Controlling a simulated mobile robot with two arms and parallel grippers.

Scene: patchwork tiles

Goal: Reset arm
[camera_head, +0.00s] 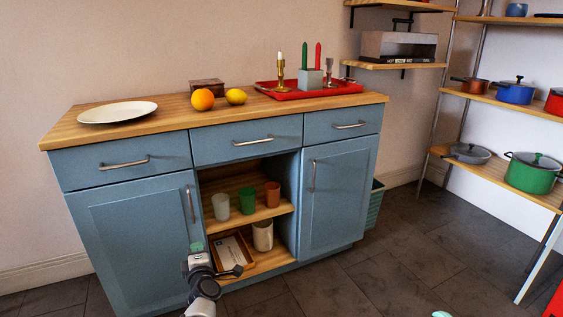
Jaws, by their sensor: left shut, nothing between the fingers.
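My left gripper (236,271) shows small at the bottom, in front of the lower left part of the blue cabinet (130,235). It is shut and empty, with its dark, narrow tip pointing right before the lower open shelf. My left arm's grey and white links show just beside it. My right gripper is not in view.
The wooden top holds a plate (118,112), an orange (203,99), a lemon (236,96) and a red tray (300,92). Cups (247,200) stand in the open shelves. A pot rack (495,182) stands right. Dark floor (390,270) is clear between.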

